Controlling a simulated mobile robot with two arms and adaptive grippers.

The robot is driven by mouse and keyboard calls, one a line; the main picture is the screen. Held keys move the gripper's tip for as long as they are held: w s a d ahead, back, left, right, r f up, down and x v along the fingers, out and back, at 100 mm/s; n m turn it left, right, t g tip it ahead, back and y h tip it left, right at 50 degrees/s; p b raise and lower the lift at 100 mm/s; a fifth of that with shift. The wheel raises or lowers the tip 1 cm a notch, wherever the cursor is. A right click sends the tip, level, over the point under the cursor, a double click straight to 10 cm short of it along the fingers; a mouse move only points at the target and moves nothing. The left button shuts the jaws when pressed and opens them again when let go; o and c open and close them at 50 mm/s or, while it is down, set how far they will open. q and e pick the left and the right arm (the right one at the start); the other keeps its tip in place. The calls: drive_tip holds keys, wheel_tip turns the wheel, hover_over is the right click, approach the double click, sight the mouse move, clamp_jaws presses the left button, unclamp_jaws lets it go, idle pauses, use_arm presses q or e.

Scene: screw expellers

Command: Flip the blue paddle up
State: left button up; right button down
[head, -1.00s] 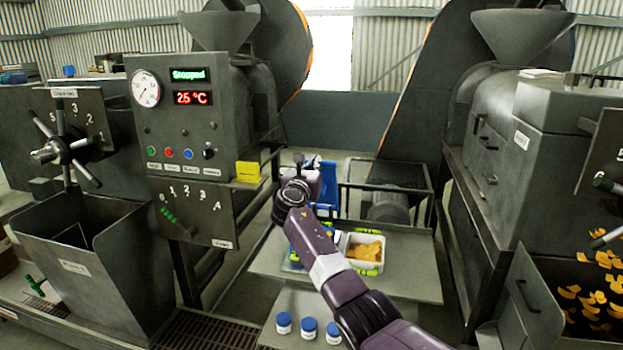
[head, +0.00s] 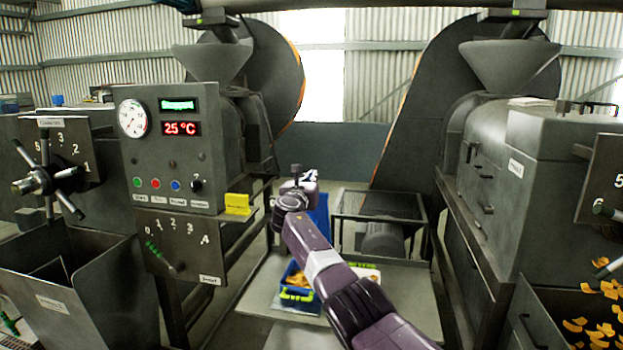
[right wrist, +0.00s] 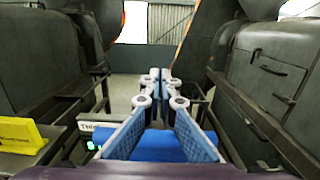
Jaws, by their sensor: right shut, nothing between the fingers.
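A blue upright piece (head: 319,215) stands in the centre of the head view, partly hidden behind my right arm. A blue surface (right wrist: 160,150) also shows low between the finger bases in the right wrist view. I cannot tell which blue part is the paddle, or whether it is up or down. My right gripper (head: 309,178) is at the top of the blue piece, pointing away from me. In the right wrist view its fingertips (right wrist: 160,76) are together with nothing between them. I cannot tell whether it touches the blue piece. My left gripper is not in view.
A grey machine (head: 510,170) stands at right. A blue tray of orange pieces (head: 297,292) sits on the low table (head: 262,290) beneath my arm.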

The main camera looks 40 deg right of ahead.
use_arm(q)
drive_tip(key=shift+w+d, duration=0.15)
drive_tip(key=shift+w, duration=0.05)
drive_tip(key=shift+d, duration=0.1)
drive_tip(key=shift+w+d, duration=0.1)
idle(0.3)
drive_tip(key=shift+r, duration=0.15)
